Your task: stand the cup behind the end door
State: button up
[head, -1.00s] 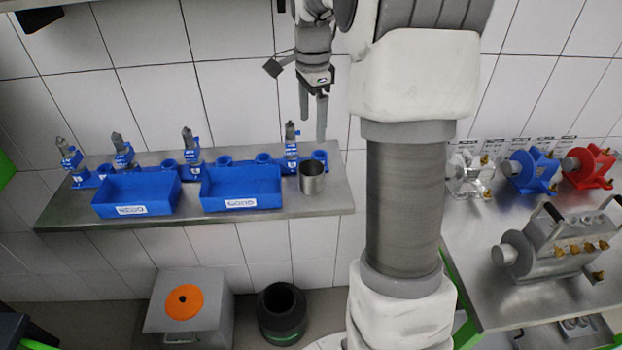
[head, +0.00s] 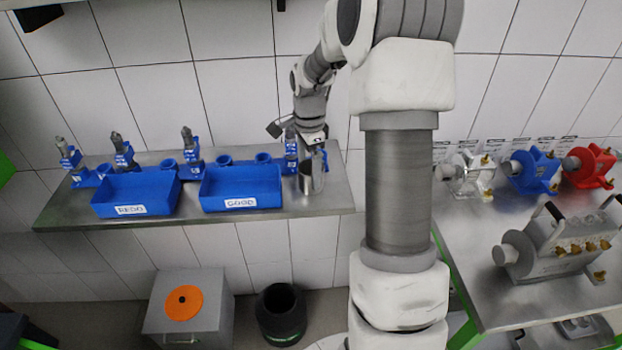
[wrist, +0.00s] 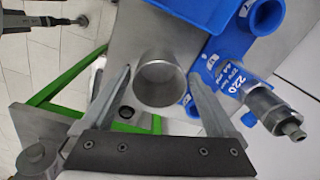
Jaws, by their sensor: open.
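The cup, a plain metal cylinder (head: 305,184), stands upright near the right end of the wall shelf. In the wrist view its round mouth (wrist: 160,84) shows between my two fingers. My gripper (head: 314,168) points down over the cup, and it also shows in the wrist view (wrist: 160,78). The jaws are open, with one finger on each side of the cup and small gaps visible. I cannot make out an end door in either view.
Two blue bins, REDO (head: 135,194) and GOOD (head: 240,187), stand left of the cup. Blue holders with metal parts (wrist: 262,98) line the shelf's back. A workbench (head: 480,300) with pumps is at right. A grey box (head: 187,312) and black bin (head: 282,318) stand below.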

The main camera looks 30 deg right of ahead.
notch_tip(320, 180, down, 4)
jog(key=shift+r, duration=0.15)
jog(key=c, duration=1.3)
jog(key=shift+r, duration=0.55)
jog(key=r, duration=0.3)
jog(key=shift+s+d+r, duration=0.35)
jog(key=s+d+r, duration=0.6)
jog(key=s+d, duration=0.1)
jog(key=s, duration=0.1)
jog(key=shift+r, duration=0.15)
